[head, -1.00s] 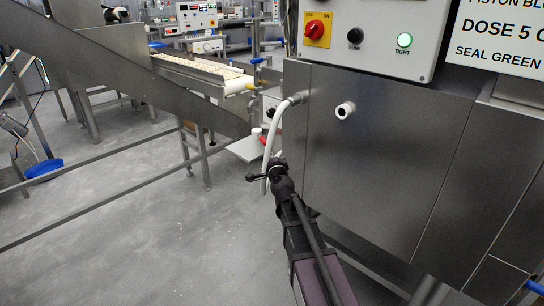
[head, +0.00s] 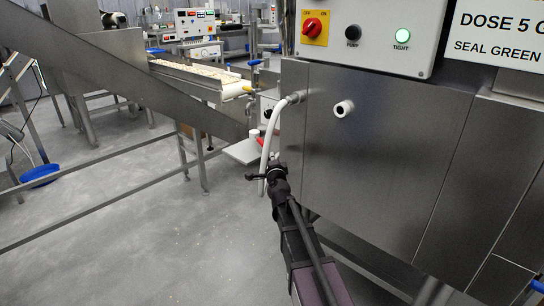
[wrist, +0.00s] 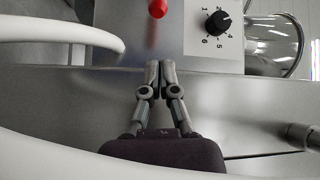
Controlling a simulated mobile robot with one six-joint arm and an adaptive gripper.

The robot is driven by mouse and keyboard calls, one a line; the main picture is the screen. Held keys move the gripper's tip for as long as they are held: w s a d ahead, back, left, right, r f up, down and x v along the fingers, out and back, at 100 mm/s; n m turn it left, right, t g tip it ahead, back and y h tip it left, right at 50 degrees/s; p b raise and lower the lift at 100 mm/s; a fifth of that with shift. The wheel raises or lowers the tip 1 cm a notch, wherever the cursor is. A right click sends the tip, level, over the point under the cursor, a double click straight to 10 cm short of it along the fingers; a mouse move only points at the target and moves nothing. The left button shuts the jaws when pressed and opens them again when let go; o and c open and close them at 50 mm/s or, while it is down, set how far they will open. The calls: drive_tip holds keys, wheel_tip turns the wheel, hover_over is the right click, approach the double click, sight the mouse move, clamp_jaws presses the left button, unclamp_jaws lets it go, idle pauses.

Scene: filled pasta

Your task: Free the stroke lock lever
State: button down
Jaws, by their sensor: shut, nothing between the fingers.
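A lever with a red knob (wrist: 158,8) shows at the top edge of the wrist view, next to a black numbered dial (wrist: 218,23). I take it for the stroke lock lever; its upper part is cut off. In the head view a small red part (head: 261,141) shows beside the white hose, partly hidden. My gripper (wrist: 160,66) is shut and empty, its fingertips just below the panel's lower edge and apart from the red knob. In the head view its fingers are hard to make out near the hose.
A white hose (head: 266,150) curves down from the steel cabinet (head: 380,150) close to my gripper; it also crosses the wrist view (wrist: 60,30). A white-capped stub (head: 344,108) juts from the cabinet.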

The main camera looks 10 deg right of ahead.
sight(259, 139)
drive_tip(key=w, duration=0.9)
drive_tip(key=shift+d+r, duration=0.25)
drive_tip(key=shift+d, duration=0.15)
drive_tip(key=shift+a, duration=0.15)
drive_tip(key=shift+s, duration=0.1)
drive_tip(key=shift+d, duration=0.2)
drive_tip(key=shift+a+h, duration=0.3)
